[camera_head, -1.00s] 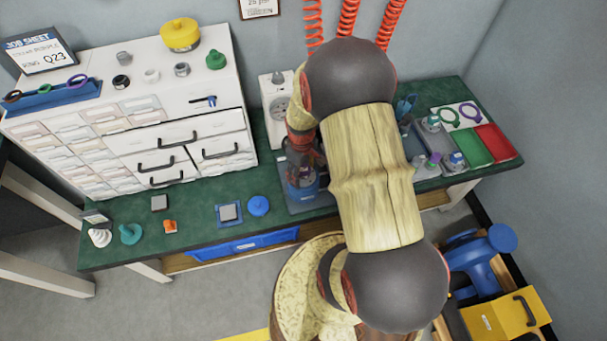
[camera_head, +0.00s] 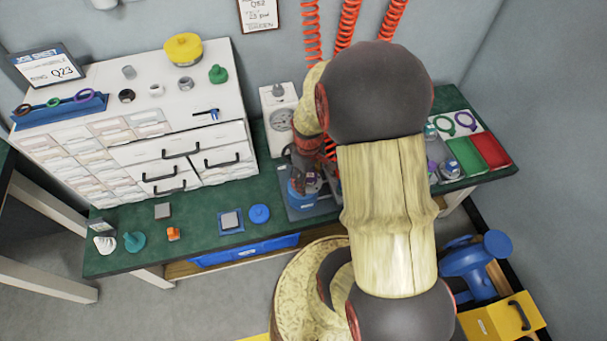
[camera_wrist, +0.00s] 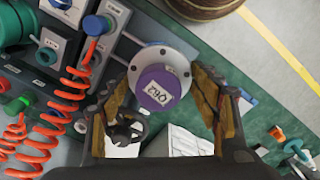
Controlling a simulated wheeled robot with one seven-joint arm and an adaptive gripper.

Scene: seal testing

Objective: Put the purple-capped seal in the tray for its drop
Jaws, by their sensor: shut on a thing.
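The purple-capped seal (camera_wrist: 158,92) lies between my fingers in the wrist view. Its round purple cap carries a white label that seems to read Q62, and a pale metal flange with bolt holes shows behind it. My gripper (camera_wrist: 160,100) is shut on it. In the head view, my gripper (camera_head: 303,160) is over the grey fixture with a blue part (camera_head: 300,192) on the green bench; the seal cannot be made out there. A green tray (camera_head: 466,156) and a red tray (camera_head: 491,147) lie at the bench's right end. Neither shows a readable label.
The white drawer cabinet (camera_head: 130,155) stands at the left. A white gauge unit (camera_head: 279,117) stands behind my gripper, with red coiled hoses (camera_head: 348,35) hanging beside it. A grey tray with several capped parts (camera_head: 447,168) sits left of the green tray.

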